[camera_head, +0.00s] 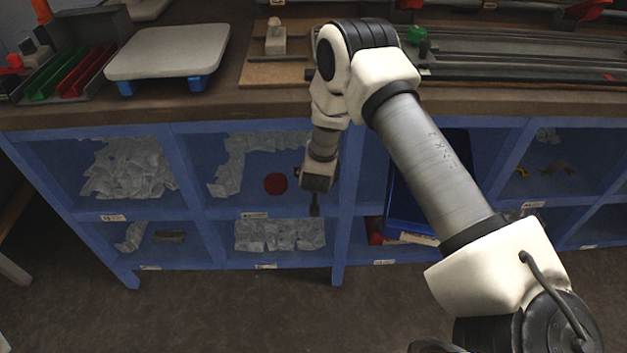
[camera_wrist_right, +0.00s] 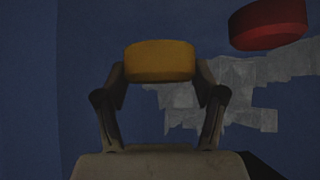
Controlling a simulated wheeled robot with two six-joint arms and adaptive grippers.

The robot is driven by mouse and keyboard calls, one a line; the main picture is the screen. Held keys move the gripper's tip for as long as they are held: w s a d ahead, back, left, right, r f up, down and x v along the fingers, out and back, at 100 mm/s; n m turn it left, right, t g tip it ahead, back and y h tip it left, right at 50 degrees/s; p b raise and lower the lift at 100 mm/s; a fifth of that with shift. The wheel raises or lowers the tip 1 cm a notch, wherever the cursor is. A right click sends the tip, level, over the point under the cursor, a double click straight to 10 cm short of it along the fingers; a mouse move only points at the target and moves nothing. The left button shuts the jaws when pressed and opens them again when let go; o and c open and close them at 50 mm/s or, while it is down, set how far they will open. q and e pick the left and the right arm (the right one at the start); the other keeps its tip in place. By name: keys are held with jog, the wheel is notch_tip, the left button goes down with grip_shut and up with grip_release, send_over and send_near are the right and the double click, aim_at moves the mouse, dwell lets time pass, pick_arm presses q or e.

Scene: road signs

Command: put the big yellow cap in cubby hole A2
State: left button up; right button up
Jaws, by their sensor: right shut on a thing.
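The big yellow cap (camera_wrist_right: 160,62) is between the fingers of my right gripper (camera_wrist_right: 160,80) in the right wrist view. The fingers are shut on its sides. In the head view my right gripper (camera_head: 315,205) is at the right side of the upper-row, second-from-left cubby hole (camera_head: 265,180), and the cap cannot be made out there. A red cap (camera_head: 276,183) lies in this cubby, left of the gripper. It also shows at upper right in the wrist view (camera_wrist_right: 268,24). The cubby labels are too small to read. My left gripper is not in view.
Clear plastic bags (camera_head: 228,165) lie in the same cubby, left and behind the red cap. A blue divider (camera_head: 356,185) stands just right of the gripper. The workbench (camera_head: 225,103) overhangs the cubbies. A blue bin (camera_head: 402,205) sits further right.

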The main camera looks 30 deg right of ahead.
jog(key=shift+w+d+f, duration=0.15)
jog(key=shift+f, duration=0.25)
jog(key=shift+f+b, duration=0.4)
jog(key=shift+f, duration=1)
jog(key=shift+f, duration=0.15)
jog(key=o, duration=0.9)
